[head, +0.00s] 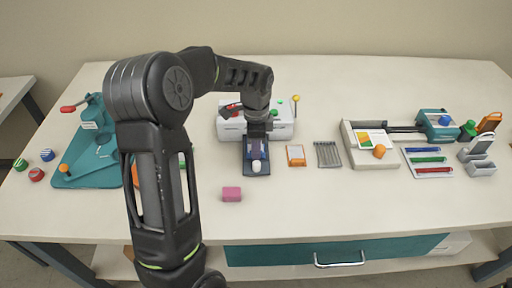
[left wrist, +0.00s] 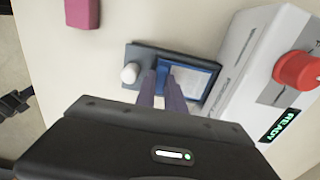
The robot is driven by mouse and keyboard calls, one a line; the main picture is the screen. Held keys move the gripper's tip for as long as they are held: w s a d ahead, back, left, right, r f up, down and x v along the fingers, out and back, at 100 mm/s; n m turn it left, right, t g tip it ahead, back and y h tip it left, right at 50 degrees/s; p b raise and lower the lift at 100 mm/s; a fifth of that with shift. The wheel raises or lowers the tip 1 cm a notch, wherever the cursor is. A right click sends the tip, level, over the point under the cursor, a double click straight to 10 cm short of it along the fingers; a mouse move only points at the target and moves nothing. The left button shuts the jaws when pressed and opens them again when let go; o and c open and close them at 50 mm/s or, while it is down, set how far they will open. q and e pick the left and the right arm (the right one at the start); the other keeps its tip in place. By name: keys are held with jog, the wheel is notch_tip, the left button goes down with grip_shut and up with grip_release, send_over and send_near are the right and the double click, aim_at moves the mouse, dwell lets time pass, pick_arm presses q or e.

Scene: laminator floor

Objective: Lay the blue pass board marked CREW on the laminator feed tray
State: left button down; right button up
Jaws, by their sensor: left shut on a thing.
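A blue-edged board with a pale face (left wrist: 195,80), which I take as the blue pass board, is at the dark laminator feed tray (left wrist: 143,54). No CREW lettering is readable. My left gripper (left wrist: 162,78) is shut on the board, its fingers covering part of it. In the head view my left gripper (head: 257,150) points down over the feed tray (head: 257,173), in front of the white laminator (head: 285,125). I cannot tell whether the board touches the tray. A white knob (left wrist: 130,73) stands at the tray's near end. My right gripper is not in view.
The laminator's red knob (left wrist: 297,70) and READY display (left wrist: 279,126) are beside the tray. A pink block (head: 232,194) lies in front. An orange-framed card (head: 296,155) and a grey rack (head: 327,154) lie right of the tray. The front middle table is mostly clear.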

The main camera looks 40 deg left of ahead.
pick_arm(q)
jog(key=shift+f, duration=0.2)
jog(key=c, duration=1.4)
grip_release()
jog(key=shift+r, duration=0.1)
jog(key=shift+c, duration=0.2)
notch_tip(320, 180, up, 12)
jog(key=shift+r+b, duration=0.15)
jog(key=shift+b, duration=0.25)
